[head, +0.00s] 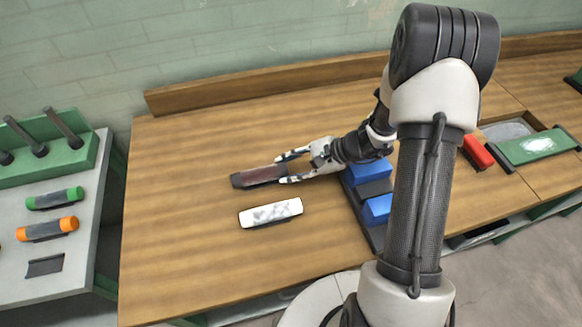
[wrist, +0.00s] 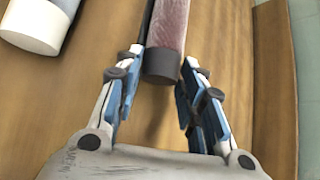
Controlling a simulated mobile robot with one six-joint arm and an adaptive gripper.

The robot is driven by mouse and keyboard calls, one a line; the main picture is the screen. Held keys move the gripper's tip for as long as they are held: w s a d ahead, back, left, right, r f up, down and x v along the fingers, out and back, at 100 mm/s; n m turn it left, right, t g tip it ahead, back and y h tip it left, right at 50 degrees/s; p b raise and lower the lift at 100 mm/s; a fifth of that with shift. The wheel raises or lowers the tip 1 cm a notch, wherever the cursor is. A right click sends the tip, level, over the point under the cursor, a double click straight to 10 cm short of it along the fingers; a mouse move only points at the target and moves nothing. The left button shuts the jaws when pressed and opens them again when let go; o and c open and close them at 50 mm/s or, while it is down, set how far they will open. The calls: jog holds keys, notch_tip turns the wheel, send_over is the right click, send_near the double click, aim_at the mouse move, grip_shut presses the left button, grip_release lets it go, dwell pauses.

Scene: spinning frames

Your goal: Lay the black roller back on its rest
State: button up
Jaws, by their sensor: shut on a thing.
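The black roller (head: 258,176) has dark ends and a reddish, streaky covering along its length. It lies low over the wooden bench, left of my gripper (head: 283,168). In the wrist view its dark near end (wrist: 162,65) is between the fingertips of my gripper (wrist: 155,75). My gripper is shut on that end. A dark strip shows alongside the roller; I cannot tell whether it is a support or shadow. An empty dark cradle (head: 45,265) sits on the grey side table at the far left.
A white roller (head: 270,213) lies on the bench (head: 170,220) in front. Green (head: 54,198) and orange (head: 47,229) rollers lie on the side table (head: 85,260), before a green stand (head: 90,150). Blue blocks (head: 372,172) stand right of my gripper. The bench's left part is clear.

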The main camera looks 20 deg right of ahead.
jog(key=o, duration=0.8)
jog(key=shift+s+f, duration=0.2)
jog(key=shift+f, duration=0.3)
jog(key=o, duration=0.4)
jog(key=shift+w, duration=0.2)
jog(key=shift+o, duration=0.2)
jog(key=shift+r, duration=0.1)
jog(key=shift+d+r, duration=0.15)
jog(key=shift+d, duration=0.05)
jog(key=v, duration=1.1)
jog(key=shift+r, duration=0.2)
jog(key=shift+s+d, duration=0.1)
jog(key=shift+d, duration=0.05)
